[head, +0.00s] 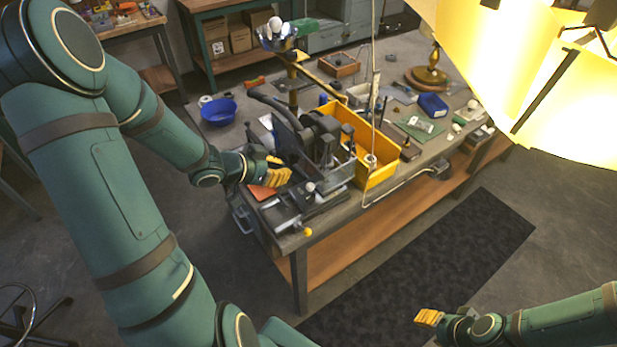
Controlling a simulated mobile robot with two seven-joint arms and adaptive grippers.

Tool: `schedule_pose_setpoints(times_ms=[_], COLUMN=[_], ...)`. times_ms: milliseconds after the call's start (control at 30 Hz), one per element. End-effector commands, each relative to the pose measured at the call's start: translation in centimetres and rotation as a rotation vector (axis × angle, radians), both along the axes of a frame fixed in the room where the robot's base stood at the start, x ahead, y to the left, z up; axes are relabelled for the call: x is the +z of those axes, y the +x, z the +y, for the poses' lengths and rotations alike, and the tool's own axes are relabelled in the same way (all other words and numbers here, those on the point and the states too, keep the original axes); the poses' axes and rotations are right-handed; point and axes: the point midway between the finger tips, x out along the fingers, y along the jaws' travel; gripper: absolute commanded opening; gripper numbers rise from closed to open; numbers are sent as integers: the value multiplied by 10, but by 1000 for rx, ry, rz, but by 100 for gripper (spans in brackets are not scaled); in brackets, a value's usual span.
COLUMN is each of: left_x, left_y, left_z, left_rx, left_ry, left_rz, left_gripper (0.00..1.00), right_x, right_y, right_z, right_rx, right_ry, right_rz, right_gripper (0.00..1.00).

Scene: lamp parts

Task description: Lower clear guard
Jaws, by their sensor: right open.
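A dark grey bench machine (322,135) with rounded housings and a long dark lever stands at the near left of the workbench. A pale, see-through-looking edge shows around its front, but I cannot clearly make out the clear guard or its angle. My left gripper (280,173), with yellow fingertips, is at the left side of the machine, over the bench's left edge. Whether it touches anything or how far its fingers are apart is not clear. My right gripper (427,317) is open and empty, low over the floor at the bottom right, far from the machine.
A yellow bin (378,176) stands right beside the machine. A blue bowl (218,111) lies behind left on the workbench (398,165). A brass lamp base (428,76) is at the far end. A large glowing lampshade (530,75) fills the upper right. A thin cord hangs before the bin.

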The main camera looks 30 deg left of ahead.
Motion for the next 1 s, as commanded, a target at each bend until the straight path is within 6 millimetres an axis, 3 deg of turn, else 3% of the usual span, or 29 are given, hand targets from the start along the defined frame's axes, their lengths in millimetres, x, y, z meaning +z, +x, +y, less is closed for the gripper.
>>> schedule_pose_setpoints(times_ms=[500,700,1000], left_x=[-58,-82,-90], left_y=[70,73,75], left_z=[-34,-35,-36], left_rx=[-2,1,0], left_ry=[-6,-5,-3], left_rz=[1,1,-1], left_gripper=[0,0,0], right_x=[-21,-25,-26], right_y=[-1,-1,-1], right_z=[0,0,0], right_rx=[-4,-5,-5], right_ry=[-1,-2,-2], right_rz=[-1,-1,-1], right_gripper=[41,41,41])
